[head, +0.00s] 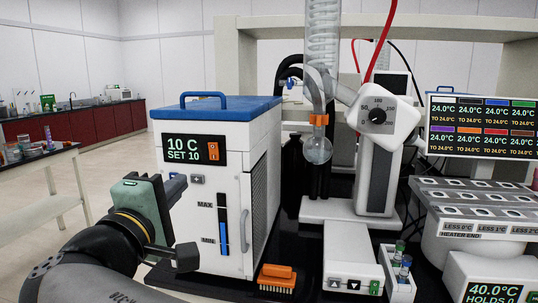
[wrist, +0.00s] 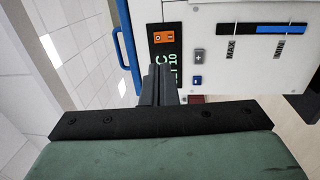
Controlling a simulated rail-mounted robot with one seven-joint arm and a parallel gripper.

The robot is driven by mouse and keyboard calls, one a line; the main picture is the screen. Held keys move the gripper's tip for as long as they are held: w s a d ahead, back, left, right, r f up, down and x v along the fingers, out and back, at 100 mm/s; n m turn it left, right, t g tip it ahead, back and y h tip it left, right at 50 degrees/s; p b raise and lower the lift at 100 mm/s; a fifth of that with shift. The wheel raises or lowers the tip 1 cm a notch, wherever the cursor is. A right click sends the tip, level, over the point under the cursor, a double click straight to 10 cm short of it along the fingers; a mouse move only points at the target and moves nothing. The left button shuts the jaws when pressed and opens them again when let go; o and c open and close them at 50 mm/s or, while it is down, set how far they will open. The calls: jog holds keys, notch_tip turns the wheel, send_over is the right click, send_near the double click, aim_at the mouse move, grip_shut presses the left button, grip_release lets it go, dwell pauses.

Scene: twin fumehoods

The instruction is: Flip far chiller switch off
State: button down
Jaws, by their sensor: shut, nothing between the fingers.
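The orange rocker switch (head: 213,151) is at the right end of that panel. In the wrist view the switch (wrist: 163,38) shows its markings, but I cannot tell which side is pressed. My gripper (wrist: 160,85) is shut and empty, its fingers pointing at the chiller front and covering part of the display. The switch is beyond the fingertips, uncovered. My gripper's green body (head: 137,200) is left of the chiller in the head view.
A level gauge (head: 223,223) and small buttons (head: 196,179) are on the chiller front. An orange brush (head: 277,278) lies at its foot. Glassware (head: 318,148), a white stand (head: 378,170) and a sample block (head: 475,205) stand to the right. Open floor lies to the left.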

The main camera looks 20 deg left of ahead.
jog(key=shift+s+a+r, duration=0.1)
jog(key=shift+s, duration=0.05)
jog(key=p, duration=0.4)
send_near(214, 147)
jog(key=x, duration=0.6)
jog(key=shift+w+a+r, duration=0.1)
jog(key=shift+w, duration=0.3)
